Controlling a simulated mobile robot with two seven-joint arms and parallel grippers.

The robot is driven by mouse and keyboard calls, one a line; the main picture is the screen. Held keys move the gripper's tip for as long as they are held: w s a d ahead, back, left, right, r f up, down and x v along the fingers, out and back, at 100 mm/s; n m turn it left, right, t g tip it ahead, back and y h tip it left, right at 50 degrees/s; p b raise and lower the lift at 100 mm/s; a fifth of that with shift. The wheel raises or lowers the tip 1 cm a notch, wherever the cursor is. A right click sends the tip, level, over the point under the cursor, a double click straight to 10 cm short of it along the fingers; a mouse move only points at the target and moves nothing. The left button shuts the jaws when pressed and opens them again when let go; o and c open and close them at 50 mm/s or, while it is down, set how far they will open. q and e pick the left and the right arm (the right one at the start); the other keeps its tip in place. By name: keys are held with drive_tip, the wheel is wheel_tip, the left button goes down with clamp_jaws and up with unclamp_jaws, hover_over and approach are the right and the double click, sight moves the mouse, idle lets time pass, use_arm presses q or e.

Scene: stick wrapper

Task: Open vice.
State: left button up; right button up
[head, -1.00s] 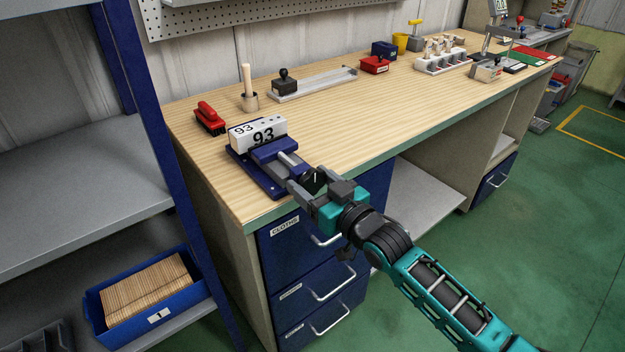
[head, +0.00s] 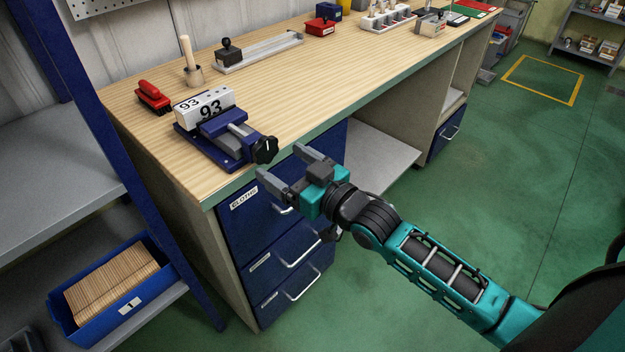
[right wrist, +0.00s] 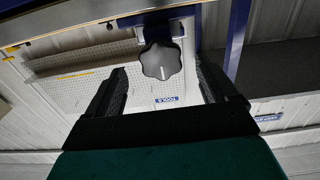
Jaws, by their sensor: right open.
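The blue vice (head: 225,140) stands on the left end of the wooden workbench, near its front edge. A white block marked 93 (head: 206,106) sits at its jaws. The black vice knob (head: 264,150) faces the front of the bench. My right gripper (head: 282,163) is open and empty, just in front of the knob and apart from it. In the right wrist view the knob (right wrist: 160,61) shows ahead, between and beyond the two open fingers (right wrist: 160,88). My left gripper is not in view.
A red brush (head: 153,97), a wooden stick in a holder (head: 188,62) and a rail with a black-knobbed block (head: 262,50) stand behind the vice. Blue drawers (head: 265,225) with handles are below. A shelf with a blue bin (head: 110,290) is at left.

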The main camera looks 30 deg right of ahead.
drive_tip(key=v, duration=0.7)
drive_tip(key=s+a+f+g+h, duration=0.1)
drive_tip(key=s+f+g, duration=0.1)
drive_tip(key=f, duration=0.4)
drive_tip(key=s+a+f+m+g+h, duration=0.1)
drive_tip(key=s+f+g, duration=0.1)
drive_tip(key=s+f, duration=0.3)
drive_tip(key=s+a+f+g+h, duration=0.1)
drive_tip(key=s+f, duration=0.3)
drive_tip(key=f, duration=0.4)
drive_tip(key=shift+f+m+g+h, duration=0.15)
drive_tip(key=shift+m+g+h, duration=0.15)
drive_tip(key=shift+g+h, duration=0.3)
